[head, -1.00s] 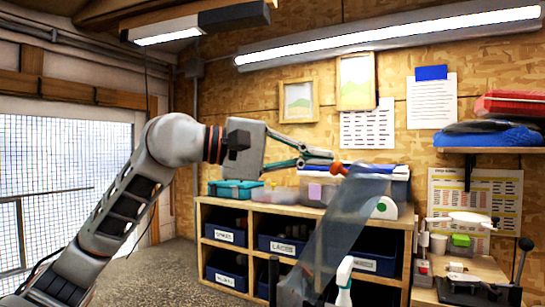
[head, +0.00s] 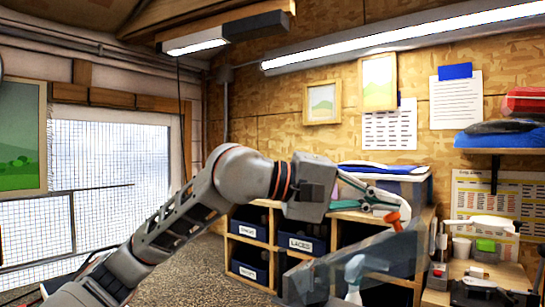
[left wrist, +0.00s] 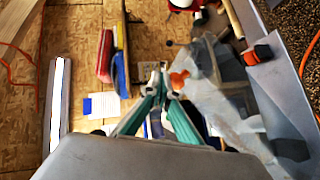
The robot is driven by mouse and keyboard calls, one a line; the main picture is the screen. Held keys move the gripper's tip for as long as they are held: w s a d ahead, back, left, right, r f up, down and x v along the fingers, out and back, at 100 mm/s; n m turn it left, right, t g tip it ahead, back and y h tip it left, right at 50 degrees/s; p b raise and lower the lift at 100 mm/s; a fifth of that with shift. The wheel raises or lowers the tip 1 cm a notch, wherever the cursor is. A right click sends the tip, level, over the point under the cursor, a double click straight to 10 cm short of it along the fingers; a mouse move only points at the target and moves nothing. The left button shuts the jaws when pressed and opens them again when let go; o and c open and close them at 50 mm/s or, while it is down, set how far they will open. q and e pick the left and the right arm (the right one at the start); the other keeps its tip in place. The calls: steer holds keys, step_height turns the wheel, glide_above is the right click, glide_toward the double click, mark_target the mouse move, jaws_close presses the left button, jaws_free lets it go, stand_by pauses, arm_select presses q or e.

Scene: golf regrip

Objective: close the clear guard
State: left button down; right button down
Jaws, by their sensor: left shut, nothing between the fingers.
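The clear guard (head: 375,253) is a see-through panel in the lower middle of the head view. It slants up to the right, with an orange knob (head: 393,220) near its upper right end. My left gripper (head: 396,206) comes in from the left, with its green fingers together and empty just above the knob. In the left wrist view, the fingertips (left wrist: 162,68) are close beside an orange knob (left wrist: 180,79); whether they touch it, I cannot tell. The guard shows there as a pale, hazy sheet (left wrist: 212,105). My right gripper is not in view.
A wooden cubby shelf with blue bins (head: 301,243) stands behind the guard. A white spray bottle (head: 354,275) shows low in front. A bench (head: 478,272) with small items and a lever is at right. A wall shelf (head: 495,141) holds folded cloths.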

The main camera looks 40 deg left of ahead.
mark_target(410, 267)
arm_select(q)
steer(key=d+f, duration=0.1)
steer(key=f, duration=0.1)
steer(key=d+f+m+y, duration=0.1)
steer(key=f, duration=0.1)
steer(key=d+f+y, duration=0.1)
steer(key=d, duration=0.1)
steer(key=shift+s+d+f+m+g, duration=0.1)
steer(key=shift+f+m+g, duration=0.2)
steer(key=shift+f+g, duration=0.1)
steer(key=shift+m+y, duration=0.4)
steer(key=shift+y, duration=0.2)
steer(key=f, duration=0.1)
steer(key=d+f+b, duration=0.1)
steer(key=f, duration=0.1)
steer(key=f+b, duration=0.1)
steer(key=f, duration=0.1)
steer(key=shift+d+f, duration=0.1)
steer(key=shift+d, duration=0.3)
steer(key=shift+d+f+b, duration=0.25)
steer(key=shift+f+b, duration=0.25)
steer(key=shift+f, duration=0.3)
steer(key=shift+r, duration=0.15)
